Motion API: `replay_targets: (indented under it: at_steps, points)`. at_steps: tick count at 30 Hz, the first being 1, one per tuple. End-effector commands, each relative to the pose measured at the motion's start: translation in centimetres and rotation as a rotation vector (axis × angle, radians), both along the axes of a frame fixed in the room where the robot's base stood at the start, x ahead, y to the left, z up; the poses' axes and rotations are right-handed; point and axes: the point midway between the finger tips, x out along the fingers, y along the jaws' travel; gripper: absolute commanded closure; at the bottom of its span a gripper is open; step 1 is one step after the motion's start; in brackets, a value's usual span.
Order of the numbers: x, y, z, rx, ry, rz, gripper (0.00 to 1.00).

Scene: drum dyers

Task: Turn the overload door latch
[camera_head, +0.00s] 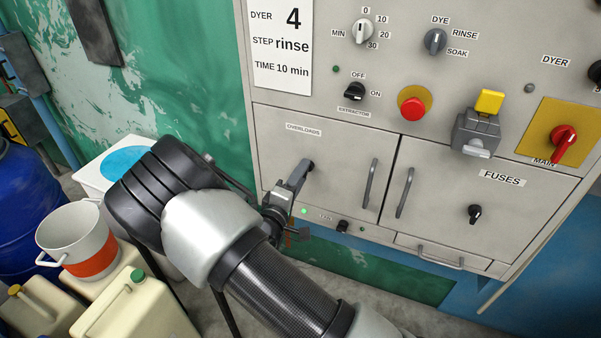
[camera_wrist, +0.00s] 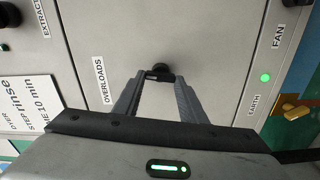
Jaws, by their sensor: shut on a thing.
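The overloads door (camera_head: 335,150) is the left grey door of the dyer's panel, under the label OVERLOADS, and is closed. Its latch (camera_wrist: 160,73) is a small black knob near the door's edge, seen between my fingertips in the wrist view. My gripper (camera_head: 304,168) reaches the latch from the lower left in the head view, and its fingers hide most of it. In the wrist view the fingers of my gripper (camera_wrist: 160,78) sit on either side of the knob, shut on it. The latch's exact turn angle is hard to tell.
The door's bar handle (camera_head: 371,183) stands to the right of the latch. The fuses door (camera_head: 450,190) has its own black latch (camera_head: 475,214). Below are a lit green lamp (camera_head: 304,211) and a small black switch (camera_head: 342,226). A white bucket (camera_head: 75,232) and canisters stand at left.

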Motion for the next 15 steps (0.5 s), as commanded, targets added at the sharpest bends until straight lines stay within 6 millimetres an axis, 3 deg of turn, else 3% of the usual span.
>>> replay_targets:
  at_steps: [15]
  points:
    - [-0.02,0.04,-0.11,-0.167,0.062,0.0,0.85]
